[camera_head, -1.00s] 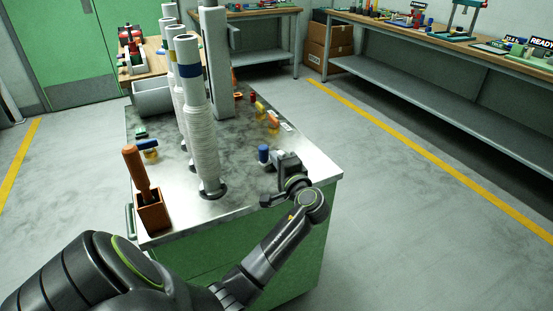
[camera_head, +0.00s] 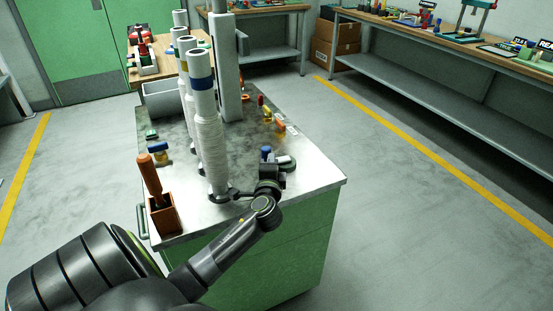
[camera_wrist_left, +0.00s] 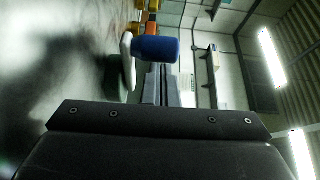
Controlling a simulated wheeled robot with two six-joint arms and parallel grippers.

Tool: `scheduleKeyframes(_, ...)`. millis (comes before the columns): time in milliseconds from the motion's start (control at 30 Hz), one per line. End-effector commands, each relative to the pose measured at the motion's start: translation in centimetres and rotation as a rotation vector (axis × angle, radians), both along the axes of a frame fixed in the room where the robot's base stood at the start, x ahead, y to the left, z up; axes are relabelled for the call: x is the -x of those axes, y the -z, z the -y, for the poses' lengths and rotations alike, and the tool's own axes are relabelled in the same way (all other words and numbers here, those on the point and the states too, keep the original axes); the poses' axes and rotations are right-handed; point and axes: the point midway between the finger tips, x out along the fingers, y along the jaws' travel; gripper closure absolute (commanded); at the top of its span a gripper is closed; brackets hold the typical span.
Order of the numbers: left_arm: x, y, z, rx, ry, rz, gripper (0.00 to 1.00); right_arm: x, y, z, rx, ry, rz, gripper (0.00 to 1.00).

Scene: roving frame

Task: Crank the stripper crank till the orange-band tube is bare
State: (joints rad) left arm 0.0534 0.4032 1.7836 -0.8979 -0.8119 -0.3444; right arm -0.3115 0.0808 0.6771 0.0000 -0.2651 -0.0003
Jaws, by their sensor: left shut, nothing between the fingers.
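A row of tall white tubes stands on the bench. The front tube (camera_head: 207,120) is bare at the top, has a blue band, and carries a bunched white sleeve below it. A yellow band shows behind it; an orange band cannot be made out. Several small cranks stand on the bench's right side: the blue-knobbed crank (camera_head: 266,152) is nearest, the orange one (camera_head: 280,125) farther back. My left gripper (camera_head: 268,172) is shut and empty, just in front of the blue knob. In the left wrist view the blue knob (camera_wrist_left: 155,50) lies just beyond the fingers (camera_wrist_left: 161,80). My right gripper is not in view.
An orange-handled tool stands in a brown box (camera_head: 163,217) at the bench's front left. A grey trough (camera_head: 163,100) lies behind. The floor right of the bench is clear up to a long shelf table (camera_head: 430,75).

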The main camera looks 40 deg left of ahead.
Motion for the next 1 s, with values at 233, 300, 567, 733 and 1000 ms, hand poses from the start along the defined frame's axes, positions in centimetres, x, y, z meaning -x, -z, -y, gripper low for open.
scheduleKeyframes(233, 0.0, 0.0, -1.4, -0.001, 0.074, -0.001, 1.00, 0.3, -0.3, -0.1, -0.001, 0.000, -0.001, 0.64)
scheduleKeyframes(300, 0.0, 0.0, -1.7, -0.001, 0.074, -0.001, 1.00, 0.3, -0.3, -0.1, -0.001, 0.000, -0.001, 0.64)
scheduleKeyframes(567, -0.1, 0.1, -2.4, 0.001, 0.073, 0.000, 1.00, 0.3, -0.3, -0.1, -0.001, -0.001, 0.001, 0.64)
scheduleKeyframes(733, -0.2, 0.1, -2.6, 0.000, 0.072, 0.000, 1.00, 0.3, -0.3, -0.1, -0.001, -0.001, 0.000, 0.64)
scheduleKeyframes(1000, -0.2, 0.1, -2.6, 0.001, 0.072, 0.000, 1.00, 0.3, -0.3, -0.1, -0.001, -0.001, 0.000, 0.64)
